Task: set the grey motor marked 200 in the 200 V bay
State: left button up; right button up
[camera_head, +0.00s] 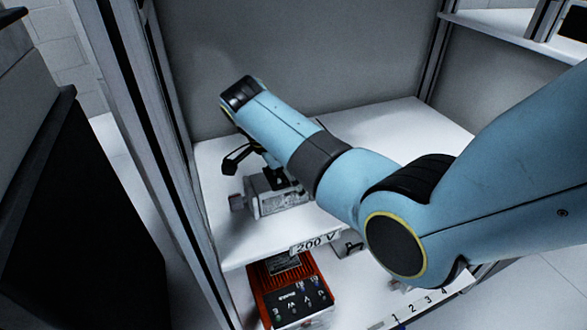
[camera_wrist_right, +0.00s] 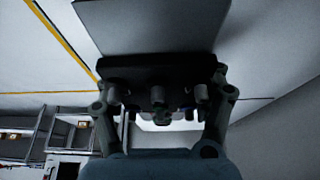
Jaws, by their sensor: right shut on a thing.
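The grey motor (camera_head: 278,197) is at the 200 V bay, on or just above the white upper shelf; I cannot tell whether it touches. Its marking is not readable. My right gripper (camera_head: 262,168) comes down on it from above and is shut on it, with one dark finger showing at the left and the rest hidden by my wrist. In the right wrist view, the gripper (camera_wrist_right: 160,95) has a grey block (camera_wrist_right: 150,25), likely the motor, beyond its fingers. The 200 V label (camera_head: 315,243) is on the shelf's front edge. My left gripper is not in view.
A red unit with a black panel (camera_head: 290,290) stands below the shelf front. A numbered strip (camera_head: 420,303) lies to its right. A metal upright (camera_head: 165,150) bounds the bay at left and a grey back wall (camera_head: 300,60) closes it behind. The shelf's right part is clear.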

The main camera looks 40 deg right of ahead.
jog(key=shift+w, duration=0.1)
jog(key=o, duration=1.8)
jog(key=shift+f, duration=0.1)
jog(key=p+v, duration=0.3)
jog(key=v, duration=0.9)
jog(key=shift+a, duration=0.1)
